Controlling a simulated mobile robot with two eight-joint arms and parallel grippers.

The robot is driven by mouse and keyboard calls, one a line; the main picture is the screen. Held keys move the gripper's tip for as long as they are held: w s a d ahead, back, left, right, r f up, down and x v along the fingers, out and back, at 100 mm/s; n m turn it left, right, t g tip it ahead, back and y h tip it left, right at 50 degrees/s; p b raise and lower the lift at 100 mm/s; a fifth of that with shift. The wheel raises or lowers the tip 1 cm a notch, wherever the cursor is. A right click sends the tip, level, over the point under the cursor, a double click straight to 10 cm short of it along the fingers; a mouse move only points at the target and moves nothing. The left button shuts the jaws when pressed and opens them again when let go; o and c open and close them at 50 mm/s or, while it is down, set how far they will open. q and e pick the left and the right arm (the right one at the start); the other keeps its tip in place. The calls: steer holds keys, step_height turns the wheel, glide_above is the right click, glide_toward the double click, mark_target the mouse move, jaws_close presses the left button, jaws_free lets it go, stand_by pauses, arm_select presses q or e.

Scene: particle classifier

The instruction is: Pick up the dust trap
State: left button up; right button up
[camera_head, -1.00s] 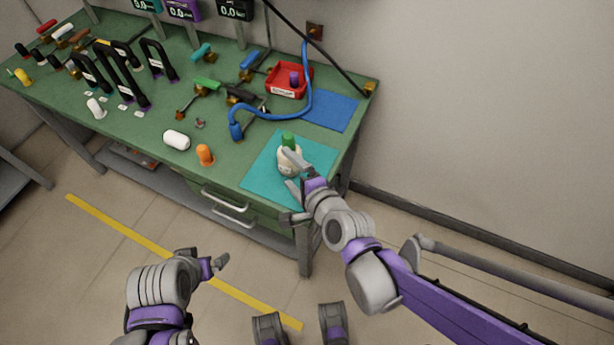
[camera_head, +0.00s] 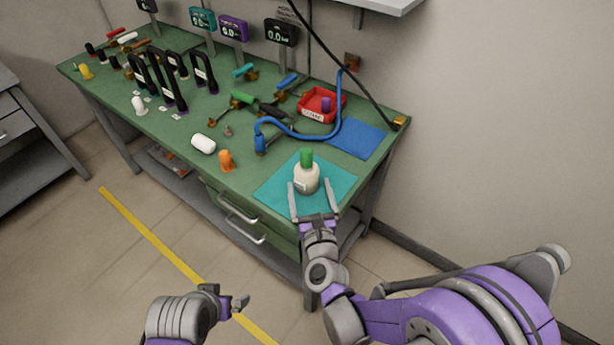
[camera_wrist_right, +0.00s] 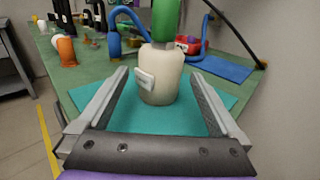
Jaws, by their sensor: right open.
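A cream bottle-shaped vessel with a green top (camera_head: 306,179) stands upright on a teal mat (camera_head: 270,197) at the bench's near right corner. It appears to be the dust trap; its small white label is too small to read. My right gripper (camera_head: 311,184) is open, its two fingers on either side of the vessel. In the right wrist view the vessel (camera_wrist_right: 160,78) stands between the spread fingers (camera_wrist_right: 159,77), with a gap on both sides. My left gripper (camera_head: 238,303) is low in front of the bench, away from it, and its jaws are unclear.
An orange piece (camera_head: 226,160) and a white capsule-shaped piece (camera_head: 203,144) lie left of the mat. A blue hose (camera_head: 300,135) curves behind it, near a red tray (camera_head: 313,115) and a blue mat (camera_head: 357,139). Black upright handles (camera_head: 165,80) stand further left.

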mark_target(306, 174)
steer(key=shift+w+a, duration=0.2)
steer(key=shift+w, duration=1.15)
steer(key=shift+w+a, duration=0.2)
steer(key=shift+w, duration=1.15)
steer(key=c, duration=1.5)
